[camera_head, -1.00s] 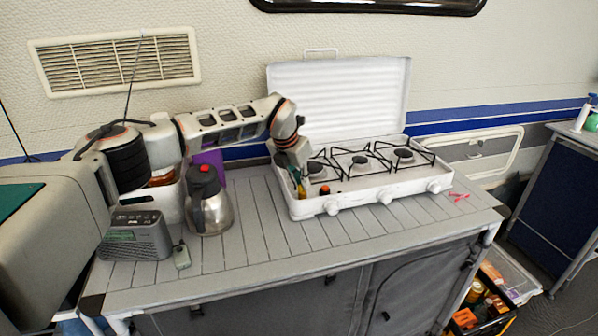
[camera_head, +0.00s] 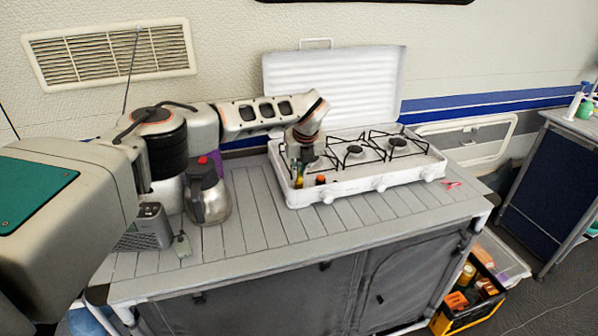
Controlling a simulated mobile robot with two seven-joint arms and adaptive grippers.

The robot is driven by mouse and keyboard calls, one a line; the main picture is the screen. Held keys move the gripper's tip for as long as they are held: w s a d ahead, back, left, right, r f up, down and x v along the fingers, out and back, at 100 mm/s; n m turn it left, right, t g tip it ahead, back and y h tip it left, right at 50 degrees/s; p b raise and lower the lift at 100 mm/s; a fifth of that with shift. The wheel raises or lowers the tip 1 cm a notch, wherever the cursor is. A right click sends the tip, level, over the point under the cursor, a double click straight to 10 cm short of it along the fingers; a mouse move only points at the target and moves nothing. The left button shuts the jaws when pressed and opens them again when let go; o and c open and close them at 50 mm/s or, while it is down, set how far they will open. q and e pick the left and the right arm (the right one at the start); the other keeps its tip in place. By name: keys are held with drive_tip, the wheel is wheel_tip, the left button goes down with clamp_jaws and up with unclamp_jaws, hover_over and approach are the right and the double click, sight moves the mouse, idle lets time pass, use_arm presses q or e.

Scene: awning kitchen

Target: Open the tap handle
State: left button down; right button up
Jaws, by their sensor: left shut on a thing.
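I see no water tap in the head view. A white gas stove (camera_head: 360,184) with its lid up stands on the slatted counter, with several white knobs (camera_head: 328,197) along its front. My left gripper (camera_head: 298,170) points down at the stove's left front end, left of the left knob. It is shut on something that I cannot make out. A small yellow-green thing (camera_head: 299,181) and a small orange-red thing with a dark part (camera_head: 320,180) show by its tips. My gripper and wrist partly hide the left burner. My right gripper is out of view.
The counter in front of the stove is mostly clear. A small pink-red thing (camera_head: 452,184) lies right of the stove.

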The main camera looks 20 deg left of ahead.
use_arm(q)
drive_tip(key=shift+f+n, duration=0.1)
drive_tip(key=shift+n, duration=0.4)
drive_tip(key=c, duration=2.1)
unclamp_jaws()
drive_tip(key=shift+c, duration=0.2)
drive_tip(key=shift+d+r, duration=0.1)
drive_tip(key=shift+r, duration=0.2)
drive_tip(key=v, duration=1.1)
drive_tip(key=shift+d+r, duration=0.2)
drive_tip(key=shift+r, duration=0.05)
